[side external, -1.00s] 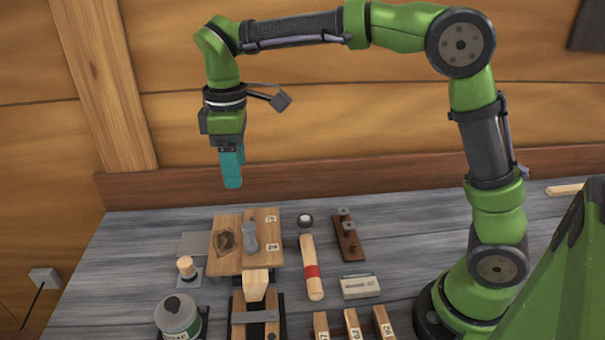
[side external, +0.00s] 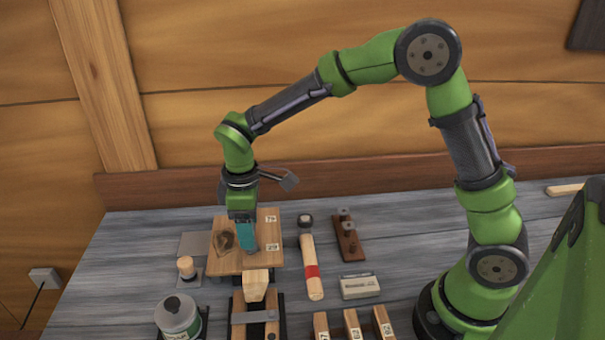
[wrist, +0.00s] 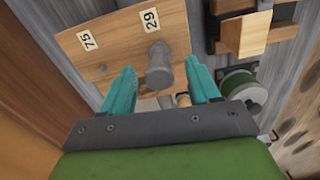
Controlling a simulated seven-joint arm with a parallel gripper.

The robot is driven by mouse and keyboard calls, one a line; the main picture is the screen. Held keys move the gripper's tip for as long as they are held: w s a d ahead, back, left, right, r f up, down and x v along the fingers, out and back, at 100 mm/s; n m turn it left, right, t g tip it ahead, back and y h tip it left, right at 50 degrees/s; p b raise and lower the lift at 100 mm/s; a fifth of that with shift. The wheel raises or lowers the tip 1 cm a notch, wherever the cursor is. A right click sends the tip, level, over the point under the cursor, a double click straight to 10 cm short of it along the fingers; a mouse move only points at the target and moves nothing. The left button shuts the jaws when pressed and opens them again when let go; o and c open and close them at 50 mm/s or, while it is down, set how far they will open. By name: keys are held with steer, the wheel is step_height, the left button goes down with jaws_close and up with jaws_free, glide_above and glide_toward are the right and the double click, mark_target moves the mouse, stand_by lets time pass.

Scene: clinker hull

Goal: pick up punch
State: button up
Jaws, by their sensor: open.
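The punch (wrist: 158,66) is a short grey metal piece on the wooden board (side external: 224,262). In the wrist view it stands out from the board, between my two teal fingers. In the side view my gripper (side external: 247,245) hides most of it. My gripper, also in the wrist view (wrist: 160,76), is open, with a finger on either side of the punch and visible gaps between. I cannot tell whether the fingertips touch the board.
The board carries number labels and a dark knot-like patch (side external: 224,241). A mallet (side external: 310,265) with a red band lies to its right, beside a brown rack (side external: 347,240). A vise-like block (side external: 256,285) and a grey-green jar (side external: 178,318) stand in front.

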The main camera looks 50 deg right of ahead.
step_height(320, 180, down, 2)
steer(key=shift+f, duration=0.1)
jaws_close()
stand_by(0.4)
